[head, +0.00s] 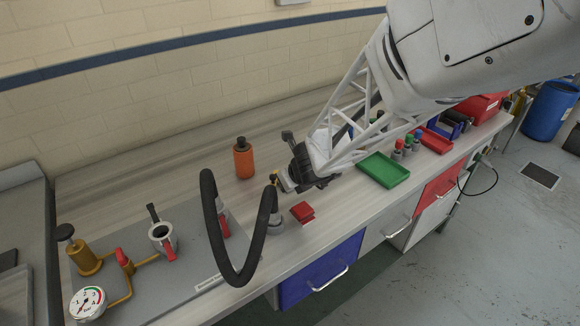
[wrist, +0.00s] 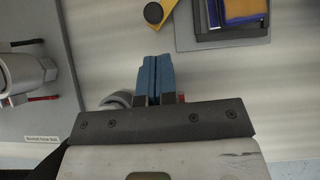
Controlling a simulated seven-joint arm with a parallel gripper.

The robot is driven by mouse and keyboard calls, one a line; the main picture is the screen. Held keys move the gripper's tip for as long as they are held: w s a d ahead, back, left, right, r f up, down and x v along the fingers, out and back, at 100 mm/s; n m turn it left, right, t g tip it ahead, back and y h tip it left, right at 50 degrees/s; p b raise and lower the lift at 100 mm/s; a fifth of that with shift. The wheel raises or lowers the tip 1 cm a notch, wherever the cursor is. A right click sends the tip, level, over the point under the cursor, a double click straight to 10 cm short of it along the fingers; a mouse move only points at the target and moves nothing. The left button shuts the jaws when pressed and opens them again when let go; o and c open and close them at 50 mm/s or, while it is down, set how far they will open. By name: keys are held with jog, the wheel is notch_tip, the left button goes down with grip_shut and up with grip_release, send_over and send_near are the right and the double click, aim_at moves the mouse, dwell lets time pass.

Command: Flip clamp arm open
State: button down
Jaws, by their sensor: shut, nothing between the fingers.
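My gripper (head: 279,183) is above the bench, to the right of the grey panel. Its two blue fingers are pressed together and empty in the wrist view (wrist: 158,78). A grey metal coupling (head: 161,234) with one dark arm and one red arm stands on the panel, well left of my gripper. A grey coupling (wrist: 26,75) with a dark arm (wrist: 27,43) and a red arm (wrist: 44,98) shows at the left of the wrist view, apart from the fingers. I cannot tell which arm is the clamp arm.
A black hose (head: 211,225) arches between the panel and my gripper, ending at a grey fitting (head: 276,220) on the bench. A red block (head: 303,212), an orange bottle (head: 243,160) and a green tray (head: 383,170) are nearby. A brass valve (head: 84,257) and gauge (head: 87,303) are far left.

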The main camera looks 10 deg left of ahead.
jog(key=v, duration=0.8)
jog(key=shift+s+r, duration=0.2)
jog(key=shift+s, duration=0.2)
jog(key=s+d+r+n+g+h, duration=0.1)
jog(key=s+d+r+n+h, duration=0.2)
jog(key=s+d+n, duration=0.9)
jog(key=s+d+r+n+g+h, duration=0.1)
jog(key=s+d+r+n+h, duration=0.2)
jog(key=s+d+r+n, duration=0.4)
jog(key=s+d+n, duration=0.4)
jog(key=d+n, duration=0.3)
jog(key=d, duration=0.1)
jog(key=shift+s+r+g, duration=0.2)
jog(key=shift+s+g, duration=0.2)
jog(key=c, duration=1.8)
grip_release()
